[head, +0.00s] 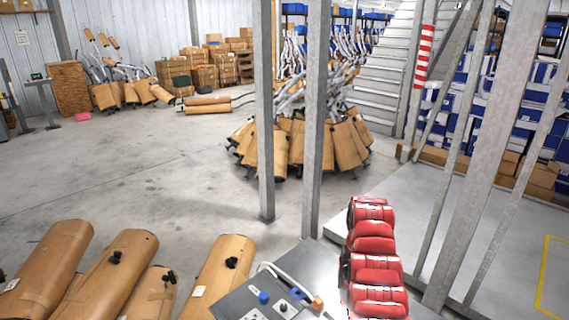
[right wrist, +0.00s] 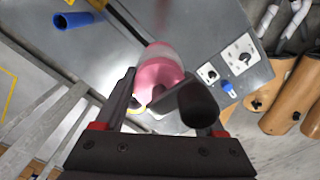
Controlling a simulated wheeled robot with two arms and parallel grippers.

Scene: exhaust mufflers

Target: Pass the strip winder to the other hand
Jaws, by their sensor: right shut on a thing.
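In the right wrist view my right gripper (right wrist: 160,105) is shut on the strip winder (right wrist: 158,73), a pink, rounded piece that sticks out beyond the fingers. A dark cylindrical part beside it hides some of the right finger. The winder is over a grey metal panel, and its height above the panel cannot be told. The head view shows neither the winder nor a gripper clearly. My left gripper is in neither view.
The grey panel (head: 235,303) carries sockets and a blue knob. A blue tube (right wrist: 78,20) lies on it. Tan mufflers (head: 110,270) lie beside it. Grey posts (head: 265,120) rise beyond. Open concrete floor (head: 130,160) lies at left.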

